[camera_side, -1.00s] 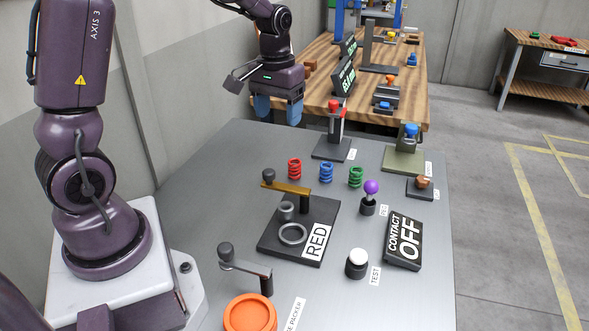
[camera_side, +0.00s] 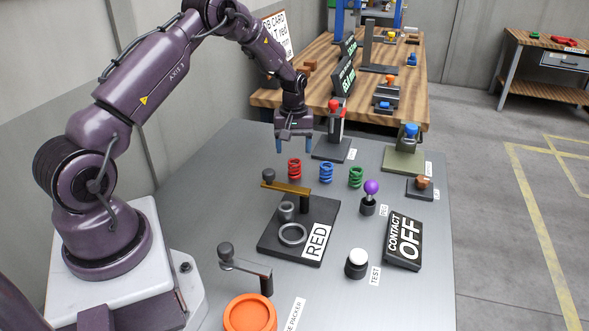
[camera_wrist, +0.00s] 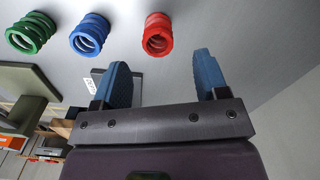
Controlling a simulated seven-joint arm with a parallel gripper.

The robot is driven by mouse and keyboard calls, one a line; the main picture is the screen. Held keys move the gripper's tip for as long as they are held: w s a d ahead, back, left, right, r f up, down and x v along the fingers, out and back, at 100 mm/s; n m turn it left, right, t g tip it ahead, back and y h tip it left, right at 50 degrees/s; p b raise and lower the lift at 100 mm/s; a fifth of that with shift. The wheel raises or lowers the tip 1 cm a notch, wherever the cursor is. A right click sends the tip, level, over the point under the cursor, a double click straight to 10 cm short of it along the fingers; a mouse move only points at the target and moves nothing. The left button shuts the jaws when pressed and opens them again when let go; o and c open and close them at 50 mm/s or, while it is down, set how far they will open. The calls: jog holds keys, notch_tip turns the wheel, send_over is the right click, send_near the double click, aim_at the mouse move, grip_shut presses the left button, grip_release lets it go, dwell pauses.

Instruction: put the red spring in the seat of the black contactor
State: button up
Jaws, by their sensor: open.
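The red spring (camera_side: 294,168) stands upright on the grey table, at the left end of a row of springs; it also shows in the wrist view (camera_wrist: 158,34). The black contactor (camera_side: 270,246) has a black base, a RED label, a brass bar with a dark knob, a small grey cylinder and a grey ring (camera_side: 292,234). I cannot tell for certain which part is the seat. My gripper (camera_side: 294,147) is open and empty, with blue fingers pointing down, above and behind the springs. In the wrist view my gripper (camera_wrist: 162,75) has its fingers wide apart, with the red spring beyond them.
A blue spring (camera_side: 326,172) and a green spring (camera_side: 356,177) stand right of the red one. A stand with a red top (camera_side: 335,115) is behind. A purple knob (camera_side: 371,188), a white TEST button (camera_side: 357,258) and a CONTACT OFF sign (camera_side: 403,240) are at right.

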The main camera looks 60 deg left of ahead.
aim_at(295, 161)
jog(key=shift+w+f, duration=0.1)
jog(key=shift+f, duration=3.1)
jog(key=shift+c, duration=0.4)
jog(key=c, duration=1.1)
jog(key=shift+o, duration=0.2)
jog(key=shift+r, duration=0.15)
